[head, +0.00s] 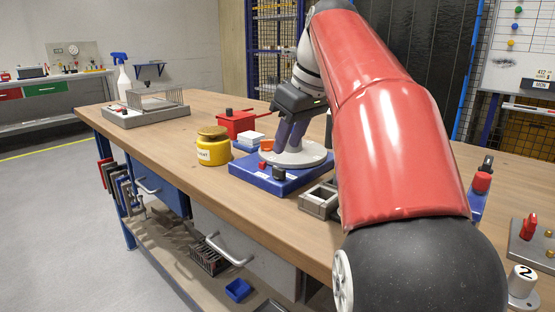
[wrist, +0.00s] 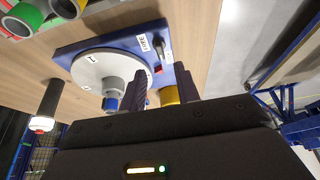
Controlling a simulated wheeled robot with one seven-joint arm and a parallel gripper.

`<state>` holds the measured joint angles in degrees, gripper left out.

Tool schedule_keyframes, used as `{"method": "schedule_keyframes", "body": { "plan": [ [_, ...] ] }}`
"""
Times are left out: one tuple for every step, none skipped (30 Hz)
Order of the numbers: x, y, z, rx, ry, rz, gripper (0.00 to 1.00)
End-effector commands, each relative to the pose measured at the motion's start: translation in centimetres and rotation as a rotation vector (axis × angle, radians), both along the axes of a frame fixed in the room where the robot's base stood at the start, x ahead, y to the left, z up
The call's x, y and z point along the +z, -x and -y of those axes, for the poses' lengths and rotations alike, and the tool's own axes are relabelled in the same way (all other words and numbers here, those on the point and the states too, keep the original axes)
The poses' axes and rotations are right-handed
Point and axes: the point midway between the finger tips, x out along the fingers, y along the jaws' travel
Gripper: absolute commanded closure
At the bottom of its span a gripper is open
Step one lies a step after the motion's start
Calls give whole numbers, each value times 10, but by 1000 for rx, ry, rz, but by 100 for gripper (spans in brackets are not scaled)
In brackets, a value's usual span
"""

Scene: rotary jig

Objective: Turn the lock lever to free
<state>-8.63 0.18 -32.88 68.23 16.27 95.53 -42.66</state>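The rotary jig has a blue base (head: 250,176) with a pale grey round plate (head: 312,154) on top. In the wrist view the base (wrist: 75,46) carries a white label, a black upright lever or knob (wrist: 163,43) and a small red piece (wrist: 158,70) near one corner. In the head view a black knob (head: 279,172) and a red piece (head: 263,165) sit at the near edge. I cannot tell which is the lock lever. My gripper (head: 287,148) points down over the plate.
A grey post with a blue end (wrist: 112,92) stands on the plate beside one finger. A yellow jar (head: 213,150) and a red box (head: 236,124) stand left of the jig. A grey tray (head: 318,201) is close at its right. Bare wood lies at the front left.

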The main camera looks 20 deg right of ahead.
Motion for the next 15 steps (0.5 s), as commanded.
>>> {"method": "schedule_keyframes", "body": {
  "plan": [
    [-10, -2, -2, 1, 0, -1, 68],
    [-15, -4, -3, 3, -1, -3, 68],
    [-21, -7, -4, 3, -1, -1, 68],
    [-26, -9, -5, 3, -1, -1, 68],
    [-31, -10, -5, 3, -1, -2, 68],
    [-36, -12, -6, 2, -1, -1, 68],
    [-41, -14, -7, 3, -1, -1, 68],
    [-44, -16, -7, 3, -1, -1, 68],
    [-48, -17, -8, 2, 0, 0, 68],
    [-51, -18, -9, 1, 0, -1, 68],
    [-54, -19, -9, 1, 0, -1, 68],
    [-56, -21, -9, 1, 0, 0, 68],
    [-57, -21, -9, 1, 1, 1, 68],
    [-58, -22, -9, 0, 0, 1, 68],
    [-59, -22, -10, 0, 1, 0, 68]
  ]
}}
